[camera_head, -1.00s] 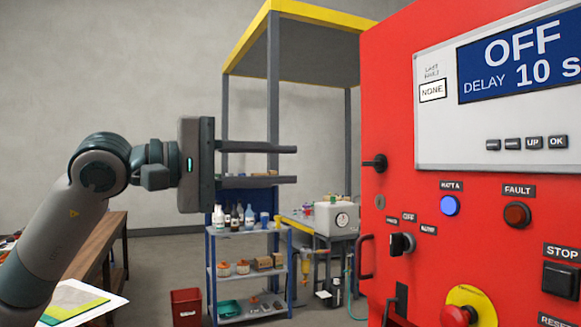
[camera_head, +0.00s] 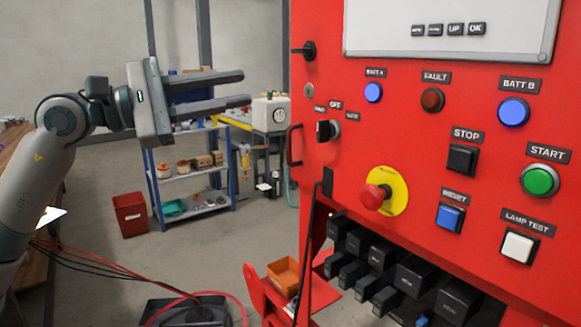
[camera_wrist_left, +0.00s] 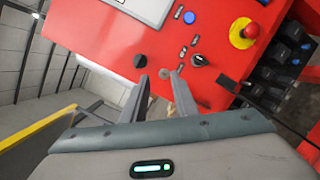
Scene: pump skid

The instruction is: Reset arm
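My left gripper (camera_head: 246,87) reaches in from the left at the height of the panel's upper lamps. Its two fingers are apart with nothing between them, and it is clear of the red cabinet (camera_head: 322,80). In the left wrist view, the open fingers (camera_wrist_left: 158,95) point toward the cabinet's red face. The cabinet carries a black selector switch (camera_head: 328,130), a red emergency stop knob on a yellow disc (camera_head: 377,196), a blue RESET button (camera_head: 450,217), a black STOP button (camera_head: 462,158) and a green START button (camera_head: 540,180). My right gripper does not show.
A blue shelf cart (camera_head: 190,178) with small goods stands behind my left arm. A red bin (camera_head: 131,214) is on the floor beside it. Black batteries (camera_head: 400,272) fill the cabinet's lower bay. Red and black cables (camera_head: 115,266) run low at the left.

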